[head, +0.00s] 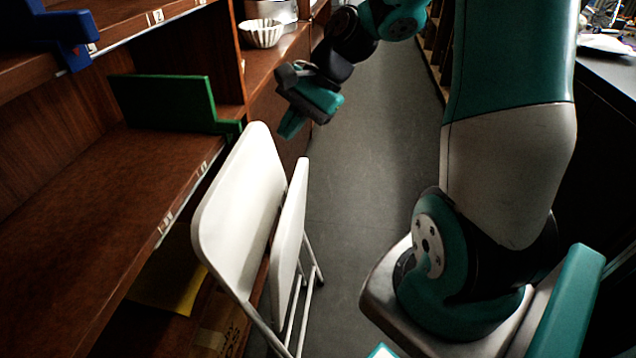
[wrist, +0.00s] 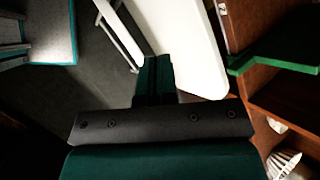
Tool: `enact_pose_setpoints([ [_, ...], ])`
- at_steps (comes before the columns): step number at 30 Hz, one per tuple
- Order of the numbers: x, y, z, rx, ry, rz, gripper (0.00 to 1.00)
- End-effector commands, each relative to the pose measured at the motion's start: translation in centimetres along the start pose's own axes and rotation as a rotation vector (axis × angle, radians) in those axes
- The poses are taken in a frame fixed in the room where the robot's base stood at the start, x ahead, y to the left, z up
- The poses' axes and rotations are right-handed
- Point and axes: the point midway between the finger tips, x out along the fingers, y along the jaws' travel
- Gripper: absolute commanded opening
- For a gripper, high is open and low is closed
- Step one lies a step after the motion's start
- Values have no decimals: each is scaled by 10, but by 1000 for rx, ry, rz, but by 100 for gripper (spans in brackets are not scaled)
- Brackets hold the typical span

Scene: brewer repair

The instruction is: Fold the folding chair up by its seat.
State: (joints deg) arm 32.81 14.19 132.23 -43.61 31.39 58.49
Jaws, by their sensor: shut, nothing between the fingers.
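The white folding chair stands beside the shelves in the head view, with its backrest (head: 237,200) towards the shelf. Its seat (head: 290,238) is tipped up steeply, close to the backrest, with a narrow gap between them. The thin legs below stand close together. My gripper (head: 292,122) is shut and empty, above and beyond the chair's top edge in the head view. In the wrist view the gripper's fingers (wrist: 155,75) are together in front of a large white chair panel (wrist: 190,45). I cannot tell whether they touch it.
Brown shelves (head: 110,180) run along the left, with a green bookend (head: 165,102), a blue object (head: 70,25) and a white fluted bowl (head: 261,33). A yellow item (head: 170,288) lies low. The grey aisle floor (head: 365,170) is clear. A dark counter (head: 612,70) is at right.

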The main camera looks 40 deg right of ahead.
Motion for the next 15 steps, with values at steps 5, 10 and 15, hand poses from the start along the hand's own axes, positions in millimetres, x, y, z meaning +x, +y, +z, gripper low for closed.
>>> enact_pose_setpoints([
  [5, 8, 63, -130, 664, -14, -216, 0],
  [10, -1, 109, -189, 1031, -57, -362, 0],
  [15, -2, 124, -206, 1155, -82, -414, 0],
])
